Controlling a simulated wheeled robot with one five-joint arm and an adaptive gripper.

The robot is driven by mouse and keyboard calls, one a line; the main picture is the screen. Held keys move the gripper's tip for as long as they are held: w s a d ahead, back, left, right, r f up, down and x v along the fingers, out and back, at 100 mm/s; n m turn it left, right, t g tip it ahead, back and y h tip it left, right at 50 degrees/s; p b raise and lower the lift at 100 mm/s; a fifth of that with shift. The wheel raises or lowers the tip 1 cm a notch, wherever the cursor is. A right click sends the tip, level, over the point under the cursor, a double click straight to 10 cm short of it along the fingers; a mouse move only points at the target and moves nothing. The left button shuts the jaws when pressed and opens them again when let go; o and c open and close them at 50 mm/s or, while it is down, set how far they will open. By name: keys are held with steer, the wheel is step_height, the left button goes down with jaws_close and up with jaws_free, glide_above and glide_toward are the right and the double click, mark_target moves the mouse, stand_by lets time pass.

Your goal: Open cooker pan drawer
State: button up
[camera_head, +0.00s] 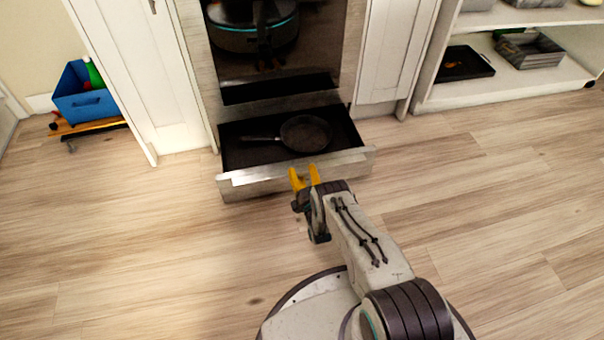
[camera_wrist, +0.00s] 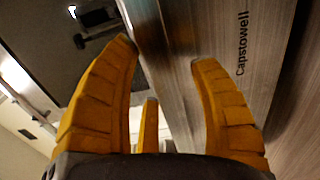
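The cooker pan drawer (camera_head: 238,186) stands pulled out below the oven, with its steel front facing me. A dark frying pan (camera_head: 305,133) lies inside it, handle to the left.
The cooker's glass oven door (camera_head: 280,70) is shut above the drawer. White cabinets flank it. A blue crate (camera_head: 85,100) stands at the left, and a white shelf unit (camera_head: 510,92) with trays at the right. The wooden floor is clear on both sides.

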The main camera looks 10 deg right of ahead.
steer(key=shift+s+f, duration=0.1)
jaws_close()
steer(key=s+p, duration=0.4)
steer(key=s, duration=0.4)
steer(key=shift+f, duration=0.15)
steer(key=shift+o, duration=0.3)
jaws_free()
steer(key=shift+w+r, duration=0.1)
steer(key=shift+r, duration=0.15)
